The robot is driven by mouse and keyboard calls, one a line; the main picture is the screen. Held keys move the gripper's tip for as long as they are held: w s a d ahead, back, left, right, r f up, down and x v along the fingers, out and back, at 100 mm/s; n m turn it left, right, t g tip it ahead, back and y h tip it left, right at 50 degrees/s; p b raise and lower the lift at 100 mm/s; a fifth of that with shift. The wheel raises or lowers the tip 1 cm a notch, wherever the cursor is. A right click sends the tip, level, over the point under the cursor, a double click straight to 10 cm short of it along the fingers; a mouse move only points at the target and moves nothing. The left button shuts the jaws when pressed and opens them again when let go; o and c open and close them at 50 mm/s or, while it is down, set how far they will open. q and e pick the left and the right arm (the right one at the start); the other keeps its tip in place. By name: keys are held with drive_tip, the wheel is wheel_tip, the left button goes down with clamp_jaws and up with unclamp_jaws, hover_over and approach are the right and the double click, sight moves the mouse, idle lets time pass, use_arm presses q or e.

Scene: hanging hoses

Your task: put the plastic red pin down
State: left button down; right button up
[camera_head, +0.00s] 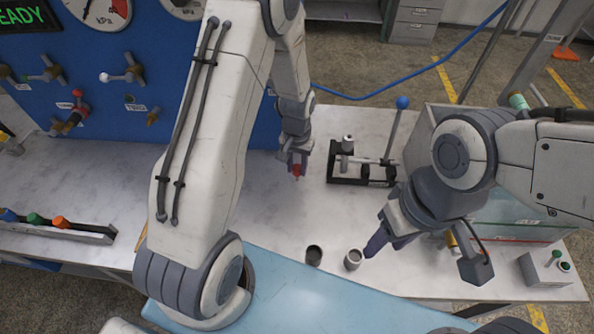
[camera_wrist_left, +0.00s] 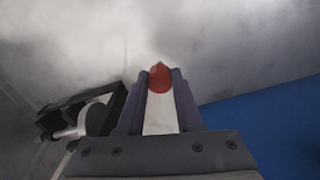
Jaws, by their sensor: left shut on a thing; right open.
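The red pin (camera_head: 297,170) is held in my left gripper (camera_head: 297,162) over the table, near the blue panel. In the left wrist view the red pin (camera_wrist_left: 160,77) shows between the two fingers of my left gripper (camera_wrist_left: 160,95), with its rounded red end outward. Whether its tip touches the table cannot be told. My right gripper (camera_head: 377,243) is open, low at the front right of the table, beside a grey cup.
A grey cup (camera_head: 353,260) and a dark cup (camera_head: 314,256) stand near the table's front edge. A black fixture with a blue-knobbed lever (camera_head: 402,103) stands right of my left gripper. A rack with coloured pieces (camera_head: 60,222) is at left. The table (camera_head: 265,215) between is clear.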

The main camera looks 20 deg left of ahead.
sight(297, 168)
use_arm(q)
wheel_tip(297, 168, down, 3)
drive_tip(key=shift+p, duration=0.35)
drive_tip(key=shift+f, duration=0.1)
drive_tip(key=shift+f, duration=0.1)
drive_tip(key=c, duration=0.6)
unclamp_jaws()
